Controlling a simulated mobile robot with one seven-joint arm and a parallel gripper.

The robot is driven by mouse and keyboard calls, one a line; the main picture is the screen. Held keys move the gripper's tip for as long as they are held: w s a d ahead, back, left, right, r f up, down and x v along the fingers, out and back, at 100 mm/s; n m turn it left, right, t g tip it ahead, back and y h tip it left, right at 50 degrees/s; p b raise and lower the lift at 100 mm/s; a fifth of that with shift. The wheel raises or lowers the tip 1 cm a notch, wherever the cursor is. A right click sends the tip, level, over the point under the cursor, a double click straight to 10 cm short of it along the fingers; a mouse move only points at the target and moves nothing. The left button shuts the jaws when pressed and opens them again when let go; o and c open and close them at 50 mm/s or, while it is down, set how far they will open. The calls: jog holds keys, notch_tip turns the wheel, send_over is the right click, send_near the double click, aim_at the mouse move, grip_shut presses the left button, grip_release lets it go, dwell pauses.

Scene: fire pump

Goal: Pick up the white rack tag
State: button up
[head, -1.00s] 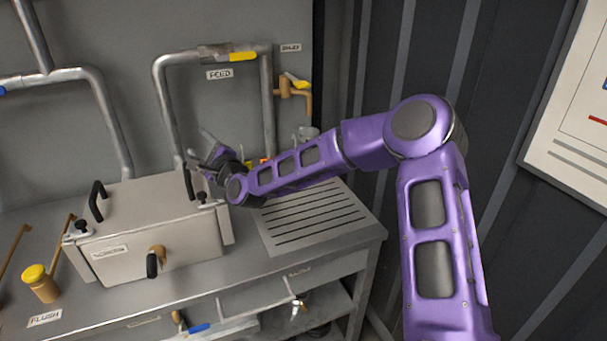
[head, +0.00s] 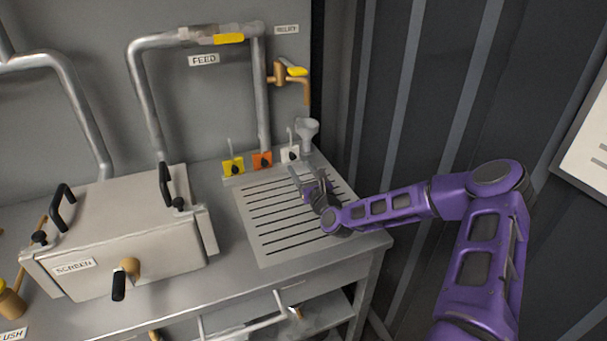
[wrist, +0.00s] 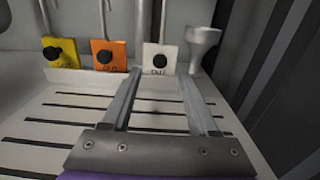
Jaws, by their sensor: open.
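The white rack tag (head: 290,153) stands at the right end of a row of three tags at the back of the slotted drain board. It also shows in the wrist view (wrist: 160,58), upright, with a black round knob, dark lettering and a thin rod rising above it. My gripper (head: 304,178) is open and empty over the slotted board, in front of the white tag and apart from it. In the wrist view my two fingers (wrist: 162,85) point toward the white tag, which appears between and beyond their tips.
An orange tag (wrist: 108,55) and a yellow tag (wrist: 61,52) stand to the left of the white one. A grey funnel-shaped cup (wrist: 203,48) stands close on its right. The slotted board (head: 262,235) is otherwise clear. The screen box (head: 120,225) stands to the left.

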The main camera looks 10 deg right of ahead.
aim_at(293, 157)
jog(key=w, duration=0.2)
jog(key=w+b, duration=0.1)
jog(key=w, duration=0.1)
jog(key=shift+w+a+f, duration=0.1)
jog(key=shift+a+f, duration=0.1)
jog(key=shift+a, duration=0.2)
jog(key=shift+w+a+r+b, duration=0.1)
jog(key=shift+w+b, duration=0.2)
jog(key=shift+w, duration=0.2)
jog(key=shift+w+a+r+b, duration=0.1)
jog(key=shift+w+b, duration=0.15)
jog(key=shift+w, duration=0.25)
grip_shut()
jog(key=shift+r, duration=0.15)
jog(key=shift+r+p, duration=0.85)
jog(key=shift+r, duration=1.25)
